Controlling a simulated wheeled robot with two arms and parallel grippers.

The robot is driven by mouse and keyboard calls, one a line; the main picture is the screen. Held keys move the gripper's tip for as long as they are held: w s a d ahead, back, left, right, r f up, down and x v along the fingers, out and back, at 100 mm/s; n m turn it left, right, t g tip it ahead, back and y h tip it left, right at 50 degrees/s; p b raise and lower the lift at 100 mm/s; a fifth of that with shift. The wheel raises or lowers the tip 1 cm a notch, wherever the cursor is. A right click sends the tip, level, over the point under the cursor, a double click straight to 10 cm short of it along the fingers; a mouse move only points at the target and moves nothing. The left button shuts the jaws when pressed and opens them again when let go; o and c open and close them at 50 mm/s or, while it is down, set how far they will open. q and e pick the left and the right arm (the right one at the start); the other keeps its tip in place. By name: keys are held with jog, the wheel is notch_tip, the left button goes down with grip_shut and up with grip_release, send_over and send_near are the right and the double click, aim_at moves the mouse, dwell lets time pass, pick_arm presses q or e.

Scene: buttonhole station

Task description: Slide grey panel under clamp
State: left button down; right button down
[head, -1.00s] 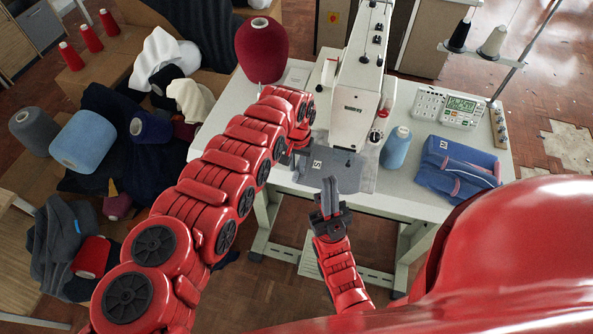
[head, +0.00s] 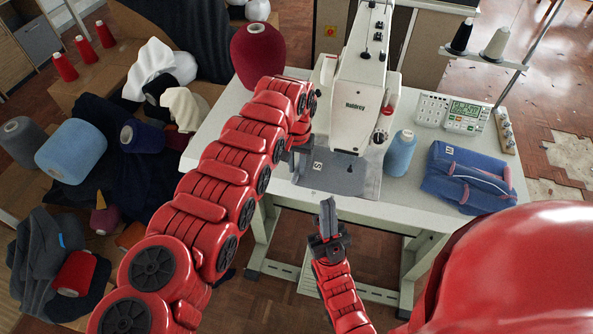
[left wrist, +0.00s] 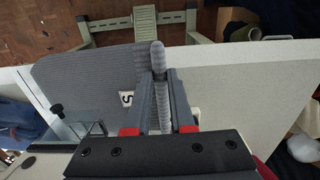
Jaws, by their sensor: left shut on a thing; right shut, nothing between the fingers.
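The grey panel (head: 343,179) lies flat on the white table at the front of the sewing machine (head: 358,105), with its far edge at the machine's head. A white label marked S (head: 317,166) is at its left side; the label also shows in the left wrist view (left wrist: 126,98). My left gripper (left wrist: 160,80) is shut on a ribbed grey strip at the panel's edge. In the head view my arm mostly hides this grip. A clear plate (left wrist: 75,130), perhaps the clamp, shows near the panel. My right gripper (head: 328,212) is shut and empty, in front of the table.
A light blue cone (head: 399,153) and a folded blue garment (head: 466,178) stand right of the machine. A dark red cone (head: 258,55) is at the back left of the table (head: 222,122). A control box (head: 464,115) is at the back right.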

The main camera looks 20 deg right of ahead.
pick_arm(q)
jog(key=b, duration=0.3)
jog(key=shift+w+d+f, duration=0.1)
jog(key=shift+w+d, duration=0.1)
jog(key=shift+w, duration=0.05)
jog(key=shift+b, duration=0.55)
jog(key=shift+r, duration=0.2)
jog(key=shift+s+p, duration=0.1)
jog(key=shift+p, duration=0.3)
jog(key=shift+f+b, duration=0.2)
jog(key=shift+b, duration=0.3)
dwell(1.0)
dwell(0.4)
jog(key=c, duration=0.7)
grip_release()
jog(key=shift+r, duration=0.15)
